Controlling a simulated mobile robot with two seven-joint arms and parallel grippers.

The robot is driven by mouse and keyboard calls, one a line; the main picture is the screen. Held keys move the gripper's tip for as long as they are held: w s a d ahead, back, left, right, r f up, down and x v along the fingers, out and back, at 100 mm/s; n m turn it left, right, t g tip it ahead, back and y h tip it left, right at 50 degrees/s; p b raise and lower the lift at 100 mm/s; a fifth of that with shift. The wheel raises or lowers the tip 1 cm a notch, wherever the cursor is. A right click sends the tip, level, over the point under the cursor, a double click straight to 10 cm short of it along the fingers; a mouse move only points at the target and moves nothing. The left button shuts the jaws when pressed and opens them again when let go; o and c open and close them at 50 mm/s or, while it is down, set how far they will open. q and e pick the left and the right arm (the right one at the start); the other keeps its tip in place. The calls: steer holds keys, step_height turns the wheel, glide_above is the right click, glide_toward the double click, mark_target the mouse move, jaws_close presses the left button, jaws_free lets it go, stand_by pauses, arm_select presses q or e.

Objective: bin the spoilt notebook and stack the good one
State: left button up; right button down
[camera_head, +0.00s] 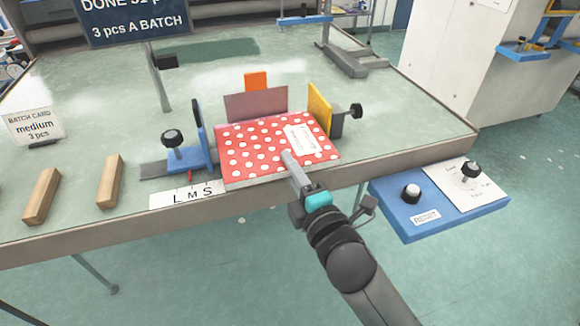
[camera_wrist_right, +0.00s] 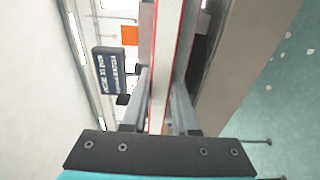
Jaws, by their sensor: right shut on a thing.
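A red notebook (camera_head: 265,150) with white polka dots and a white label sits at the table's front edge, between a blue stop and a yellow plate. The label's writing is too small to read. My right gripper (camera_head: 292,163) reaches in from the front and is shut on the notebook's near edge. In the right wrist view the notebook (camera_wrist_right: 164,70) shows edge-on between the two fingers (camera_wrist_right: 160,100). My left gripper is not in view. No bin and no second notebook can be made out.
The blue stop (camera_head: 198,150) has a black knob. A mauve board (camera_head: 256,105) and orange tab (camera_head: 256,81) stand behind. The yellow plate (camera_head: 319,108) stands right. A blue RESET box (camera_head: 440,200) juts out right.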

steer(key=shift+f, duration=0.15)
steer(key=c, duration=0.6)
jaws_free()
steer(key=shift+f, duration=0.25)
steer(key=shift+s, duration=0.1)
steer(key=shift+a+p+v, duration=0.2)
steer(key=shift+p+v, duration=0.35)
steer(key=shift+v, duration=1.9)
steer(key=shift+a+v, duration=0.15)
steer(key=shift+v, duration=1.15)
steer(key=shift+a+v, duration=0.15)
steer(key=shift+v, duration=1.1)
steer(key=shift+s, duration=0.15)
